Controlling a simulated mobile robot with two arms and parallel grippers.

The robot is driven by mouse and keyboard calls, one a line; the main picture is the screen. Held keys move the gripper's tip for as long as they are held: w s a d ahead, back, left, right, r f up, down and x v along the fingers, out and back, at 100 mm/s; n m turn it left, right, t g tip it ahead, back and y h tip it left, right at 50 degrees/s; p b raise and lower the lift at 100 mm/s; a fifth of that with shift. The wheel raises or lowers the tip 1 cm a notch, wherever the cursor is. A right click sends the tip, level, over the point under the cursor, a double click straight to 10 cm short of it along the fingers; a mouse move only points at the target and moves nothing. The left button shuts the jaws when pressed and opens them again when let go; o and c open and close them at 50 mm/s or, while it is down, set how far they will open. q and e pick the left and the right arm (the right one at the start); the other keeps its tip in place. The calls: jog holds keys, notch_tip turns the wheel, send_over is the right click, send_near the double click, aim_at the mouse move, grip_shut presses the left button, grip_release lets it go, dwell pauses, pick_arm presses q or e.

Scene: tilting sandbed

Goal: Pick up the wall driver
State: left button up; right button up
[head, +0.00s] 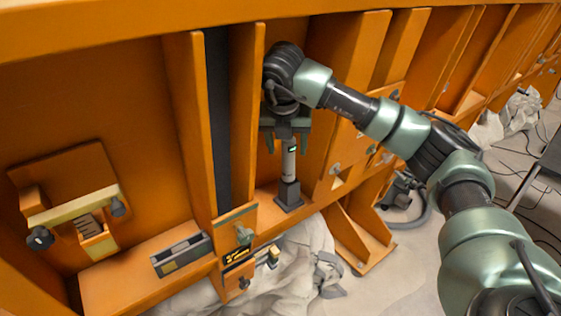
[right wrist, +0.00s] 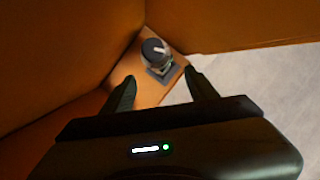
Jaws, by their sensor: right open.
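The wall driver (head: 289,165) looks like a grey upright cylinder with a small green light and a dark square base. It stands on an orange ledge in a bay of the orange wall. My right gripper (head: 286,146) is above it, pointing down, with its fingers spread on either side of the driver's upper part in the head view. In the right wrist view the driver (right wrist: 155,52) shows from above, beyond the open fingertips (right wrist: 162,85). I cannot tell whether the fingers touch it. My left gripper is not in view.
Orange upright ribs (head: 247,120) stand close to the left of my right gripper. A grey open box (head: 182,255) lies on the ledge at left. A bracket with dark knobs (head: 75,207) sits on the left panel. Pale crumpled material (head: 300,255) lies below the ledge.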

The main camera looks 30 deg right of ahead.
aim_at(288, 151)
jog(key=shift+d+f, duration=0.15)
jog(key=shift+f, duration=0.25)
jog(key=shift+p+x, duration=1)
jog(key=shift+x, duration=0.1)
jog(key=shift+w+d+f+p, duration=0.25)
jog(key=shift+w+f, duration=0.15)
jog(key=shift+f, duration=0.2)
jog(key=shift+w+d+f+p, duration=0.1)
jog(key=shift+w+d+f, duration=0.1)
jog(key=shift+w+f, duration=0.3)
jog(key=shift+f, duration=0.45)
jog(key=shift+s+d, duration=0.1)
grip_shut()
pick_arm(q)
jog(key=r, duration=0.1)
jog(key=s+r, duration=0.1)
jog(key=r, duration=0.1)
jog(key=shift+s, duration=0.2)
